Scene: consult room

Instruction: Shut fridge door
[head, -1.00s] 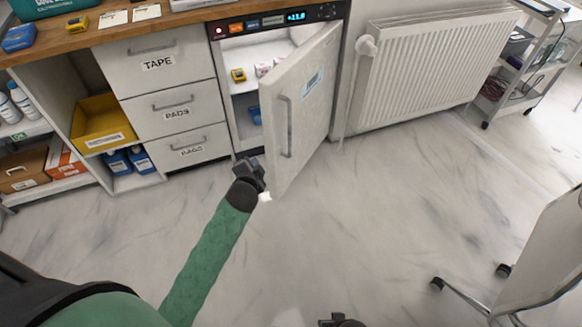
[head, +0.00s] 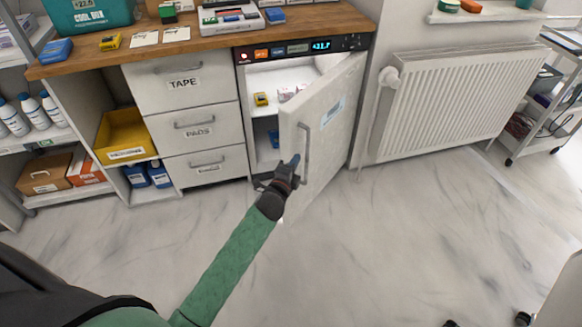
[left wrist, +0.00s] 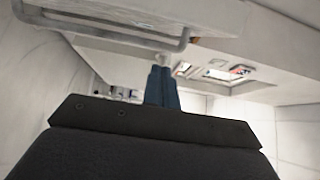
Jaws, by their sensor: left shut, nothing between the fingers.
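The fridge (head: 242,105) is built in under the counter, with a lit display on its top strip. Its white door (head: 328,125) stands open, swung out to the right, and shows a grey bar handle (head: 306,140). My left gripper (head: 294,162) is shut and empty. It is at the door's free edge, near the lower end of the handle; I cannot tell whether it touches. In the left wrist view the shut fingers (left wrist: 161,88) point toward the door, with the handle (left wrist: 120,32) above them. My right gripper is not in view.
Drawers (head: 190,85) stand left of the fridge. A radiator (head: 450,100) is on the wall to the right, with a trolley (head: 545,110) beyond it. Inside the fridge are a yellow item (head: 261,99) and small boxes. The floor in front is clear.

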